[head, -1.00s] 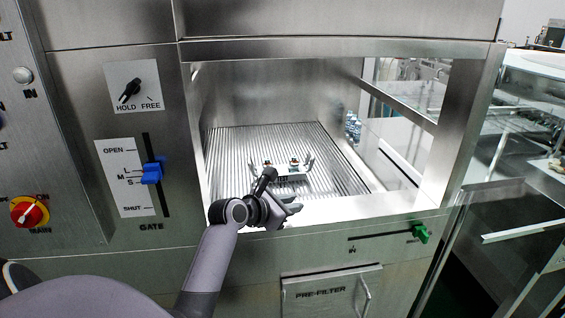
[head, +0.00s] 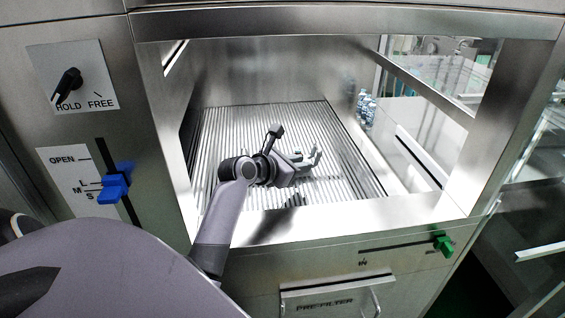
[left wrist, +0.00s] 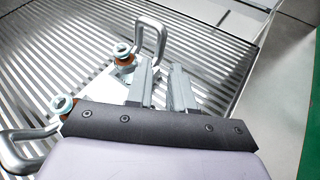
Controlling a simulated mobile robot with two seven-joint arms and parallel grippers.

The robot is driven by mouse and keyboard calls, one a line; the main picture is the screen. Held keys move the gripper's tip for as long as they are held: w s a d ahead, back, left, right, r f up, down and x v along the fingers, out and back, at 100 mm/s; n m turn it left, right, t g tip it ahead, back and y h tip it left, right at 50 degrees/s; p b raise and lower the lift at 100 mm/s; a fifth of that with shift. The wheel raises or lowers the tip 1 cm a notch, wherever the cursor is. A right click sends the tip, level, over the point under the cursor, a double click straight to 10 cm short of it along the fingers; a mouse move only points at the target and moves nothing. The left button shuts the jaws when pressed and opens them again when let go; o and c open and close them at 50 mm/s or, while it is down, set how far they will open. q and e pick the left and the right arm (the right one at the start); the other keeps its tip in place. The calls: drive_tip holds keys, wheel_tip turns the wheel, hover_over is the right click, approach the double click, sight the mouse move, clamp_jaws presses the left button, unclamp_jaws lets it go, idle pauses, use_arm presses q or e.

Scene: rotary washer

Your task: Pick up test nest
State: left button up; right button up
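The test nest is a pale plate with two looped metal handles and two small teal-and-orange fittings. In the left wrist view, one handle (left wrist: 153,38) stands at the top and the other (left wrist: 22,150) is at the lower left. In the head view the nest (head: 316,157) is mostly hidden behind my left gripper, with only part near a handle showing. My left gripper (head: 300,163) is inside the chamber above the nest. In the left wrist view its two fingers (left wrist: 164,85) are apart with a narrow empty gap, beside the plate. My right gripper is not in view.
The nest rests on a ribbed metal floor (head: 225,125) inside the washer chamber. The front sill (head: 400,220) and side frames border the opening. Clear bottles (head: 366,108) stand beyond the right side window. A blue gate lever (head: 115,187) is on the left panel.

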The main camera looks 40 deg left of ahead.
sight(315, 161)
use_arm(q)
drive_tip(key=shift+x, duration=3.05)
drive_tip(key=shift+a, duration=0.1)
clamp_jaws()
